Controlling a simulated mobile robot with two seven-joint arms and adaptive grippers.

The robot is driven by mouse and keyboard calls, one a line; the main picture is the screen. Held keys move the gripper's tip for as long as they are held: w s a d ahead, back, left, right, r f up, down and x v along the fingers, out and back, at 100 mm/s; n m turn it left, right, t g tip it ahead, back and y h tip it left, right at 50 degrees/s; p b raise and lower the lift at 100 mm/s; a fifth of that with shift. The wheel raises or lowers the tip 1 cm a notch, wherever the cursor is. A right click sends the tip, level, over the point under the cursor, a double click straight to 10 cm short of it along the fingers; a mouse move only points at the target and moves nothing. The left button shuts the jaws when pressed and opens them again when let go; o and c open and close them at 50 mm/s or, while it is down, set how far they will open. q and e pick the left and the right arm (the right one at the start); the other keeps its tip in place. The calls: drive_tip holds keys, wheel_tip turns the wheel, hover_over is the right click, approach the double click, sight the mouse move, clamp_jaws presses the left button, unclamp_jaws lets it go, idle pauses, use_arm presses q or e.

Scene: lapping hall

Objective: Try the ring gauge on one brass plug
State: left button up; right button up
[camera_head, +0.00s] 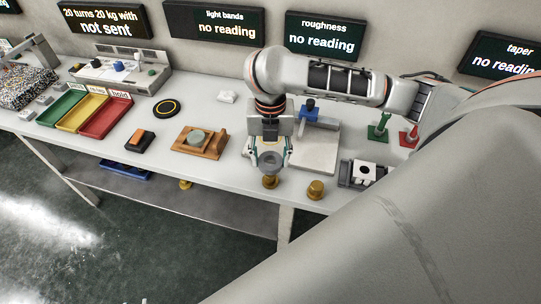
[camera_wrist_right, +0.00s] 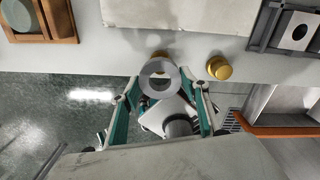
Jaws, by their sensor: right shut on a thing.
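My right gripper (camera_head: 269,162) points down at the front edge of the bench and is shut on the grey ring gauge (camera_head: 270,158). In the right wrist view the ring gauge (camera_wrist_right: 158,72) sits between the fingers of the right gripper (camera_wrist_right: 163,95). A brass plug (camera_head: 270,182) shows just below the ring; in the right wrist view it is mostly hidden behind the ring. I cannot tell whether the two touch. A second brass plug (camera_head: 315,189) stands upright to the right, apart; it also shows in the right wrist view (camera_wrist_right: 219,68). My left gripper is not in view.
A grey plate (camera_head: 316,150) lies behind the gripper. A wooden block with a green disc (camera_head: 199,140) is to the left, beyond it trays (camera_head: 104,118). A grey fixture (camera_head: 361,174) stands right.

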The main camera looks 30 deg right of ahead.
drive_tip(key=shift+f+b, duration=0.4)
drive_tip(key=shift+f, duration=0.05)
drive_tip(key=shift+f+b, duration=0.2)
drive_tip(key=shift+b, duration=0.1)
drive_tip(key=shift+f+b, duration=0.65)
drive_tip(key=shift+b, duration=0.25)
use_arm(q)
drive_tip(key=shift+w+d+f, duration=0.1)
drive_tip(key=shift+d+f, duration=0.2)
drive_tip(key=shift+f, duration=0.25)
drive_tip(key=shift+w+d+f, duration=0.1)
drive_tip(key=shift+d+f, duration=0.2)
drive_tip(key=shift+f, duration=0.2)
use_arm(e)
drive_tip(key=shift+f, duration=0.5)
use_arm(q)
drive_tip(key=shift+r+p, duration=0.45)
drive_tip(key=shift+p, duration=0.1)
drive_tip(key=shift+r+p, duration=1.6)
drive_tip(key=shift+p, duration=0.05)
use_arm(e)
drive_tip(key=shift+f, duration=0.2)
drive_tip(key=o, duration=1.2)
drive_tip(key=shift+o, duration=0.2)
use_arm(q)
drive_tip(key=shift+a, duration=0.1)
